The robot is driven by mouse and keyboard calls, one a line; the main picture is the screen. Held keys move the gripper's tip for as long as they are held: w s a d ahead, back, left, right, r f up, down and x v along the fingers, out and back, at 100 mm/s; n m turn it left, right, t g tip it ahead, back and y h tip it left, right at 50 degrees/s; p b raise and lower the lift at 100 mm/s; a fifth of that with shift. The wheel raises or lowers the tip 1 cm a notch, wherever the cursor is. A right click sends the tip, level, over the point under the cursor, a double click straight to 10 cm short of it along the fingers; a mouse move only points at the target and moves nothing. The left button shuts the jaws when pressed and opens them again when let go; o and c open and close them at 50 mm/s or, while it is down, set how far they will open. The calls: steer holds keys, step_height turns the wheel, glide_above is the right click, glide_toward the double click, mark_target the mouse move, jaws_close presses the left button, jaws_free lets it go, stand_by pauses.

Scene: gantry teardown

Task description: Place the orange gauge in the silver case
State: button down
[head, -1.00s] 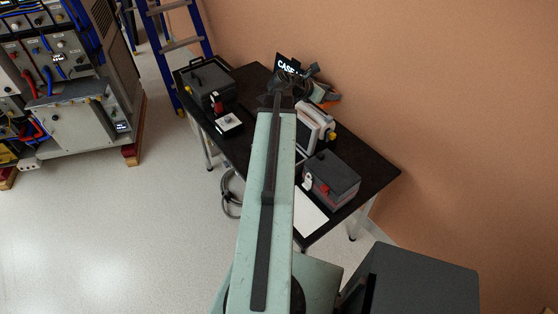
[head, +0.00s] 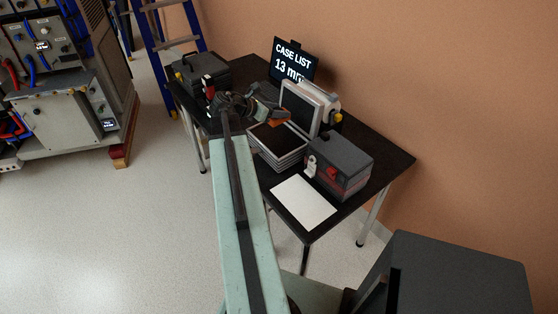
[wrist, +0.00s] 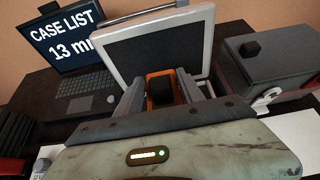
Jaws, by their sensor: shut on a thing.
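The silver case (head: 284,164) stands open on the black table, its dark inside facing up and its lid (head: 300,108) raised at the back right. My gripper (head: 272,112) is above the case's far left part, in front of the lid. It is shut on the orange gauge (head: 279,118), which is partly hidden by the fingers. In the wrist view the gauge (wrist: 162,75) sits between the two fingers, with the raised lid (wrist: 150,48) behind it. The case's bottom is hidden there by my gripper, so I cannot tell the gap beneath the gauge.
A laptop (head: 293,62) reading "CASE LIST" stands behind. A dark grey box (head: 340,163) with red parts is right of the case, and a white sheet (head: 303,201) lies in front. Another dark box (head: 203,75) is at the table's far left end. A blue ladder (head: 172,42) stands beyond.

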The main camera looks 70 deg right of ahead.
mark_target(278, 147)
step_height(278, 147, down, 14)
steer(key=b, duration=1.1)
steer(key=shift+r+b, duration=0.2)
steer(key=shift+b, duration=0.15)
steer(key=shift+r, duration=0.2)
steer(key=shift+f, duration=0.1)
steer(key=c, duration=1.1)
jaws_free()
steer(key=shift+f, duration=0.1)
steer(key=shift+c, duration=0.2)
steer(key=o, duration=0.4)
